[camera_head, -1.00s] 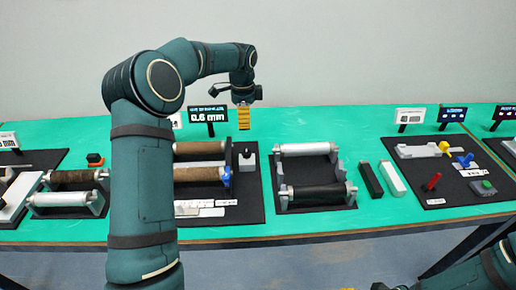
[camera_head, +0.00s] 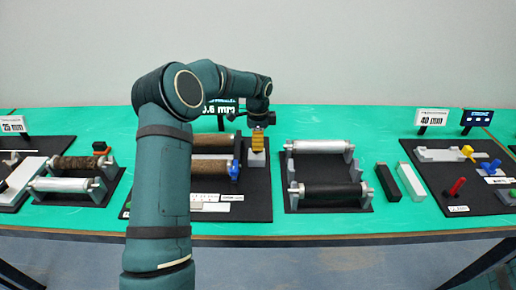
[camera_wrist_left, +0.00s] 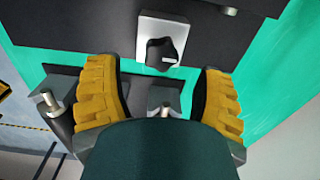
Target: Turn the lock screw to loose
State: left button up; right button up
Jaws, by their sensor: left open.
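A black knob (camera_wrist_left: 161,54) with a white mark sits on a pale grey block (camera_wrist_left: 148,25); it looks like the lock screw, though no label confirms this. The block shows in the head view (camera_head: 257,159), at the right of the brown-roller station, with the knob hidden behind the fingers. My left gripper (camera_head: 257,143) points down over the block. In the wrist view its yellow fingers (camera_wrist_left: 158,85) are open, with the knob beyond them, near the gap between the tips. Contact with it does not show. My right gripper is out of view.
Left of the block are brown rollers (camera_head: 211,167) with a blue part (camera_head: 235,171) at their end. To the right stands a frame with a silver roller (camera_head: 319,147) and a black roller (camera_head: 328,190), then black (camera_head: 388,182) and white (camera_head: 412,182) bars. Green tabletop (camera_head: 370,130) is clear behind them.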

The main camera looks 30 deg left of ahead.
pick_arm(q)
jog(key=shift+f, duration=1.5)
grip_shut()
